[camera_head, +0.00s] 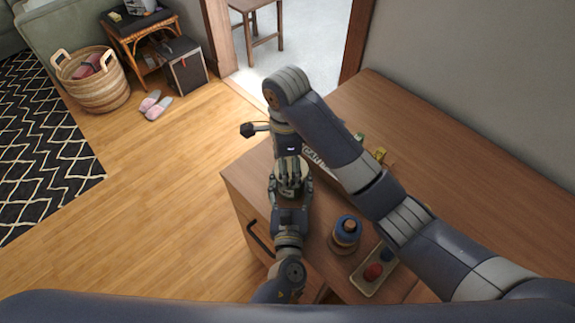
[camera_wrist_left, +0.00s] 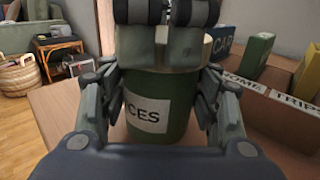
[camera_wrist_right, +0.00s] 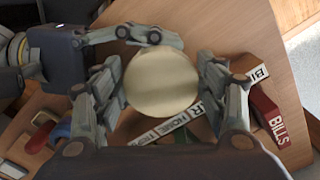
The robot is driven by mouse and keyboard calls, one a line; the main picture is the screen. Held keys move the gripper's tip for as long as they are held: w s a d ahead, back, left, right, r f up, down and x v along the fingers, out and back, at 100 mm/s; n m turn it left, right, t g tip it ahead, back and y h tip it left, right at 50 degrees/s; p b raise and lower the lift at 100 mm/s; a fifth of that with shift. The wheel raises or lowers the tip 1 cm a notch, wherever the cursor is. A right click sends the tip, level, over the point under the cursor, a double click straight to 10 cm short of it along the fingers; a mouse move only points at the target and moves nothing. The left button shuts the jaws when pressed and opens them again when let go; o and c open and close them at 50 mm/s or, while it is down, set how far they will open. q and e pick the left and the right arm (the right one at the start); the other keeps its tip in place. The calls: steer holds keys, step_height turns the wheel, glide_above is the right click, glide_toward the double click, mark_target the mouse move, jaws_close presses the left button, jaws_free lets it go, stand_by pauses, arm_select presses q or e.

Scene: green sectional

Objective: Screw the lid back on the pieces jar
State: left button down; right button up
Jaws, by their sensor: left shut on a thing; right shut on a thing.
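The green pieces jar (camera_wrist_left: 155,108), its white label partly reading "CES", stands upright on the wooden cabinet top (camera_wrist_left: 58,108). My left gripper (camera_wrist_left: 160,100) is shut around its sides. The round, pale cream lid (camera_wrist_right: 162,82) shows flat in the right wrist view between the fingers of my right gripper (camera_wrist_right: 160,88), which is shut on it. In the head view my right gripper (camera_head: 290,184) points down from above, right over my left gripper (camera_head: 290,196). The lid is at the jar's mouth; whether it sits fully on the rim is hidden by the fingers.
A box (camera_wrist_left: 275,115) labelled "HOME" and "TRIPS", with upright coloured tabs, stands close beside the jar. The cabinet's far right is clear.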

steer(key=m, duration=0.7)
steer(key=shift+w, duration=0.4)
steer(key=o, duration=0.8)
steer(key=shift+d, duration=0.1)
step_height(320, 180, up, 4)
steer(key=shift+f, duration=0.2)
steer(key=shift+r, duration=0.45)
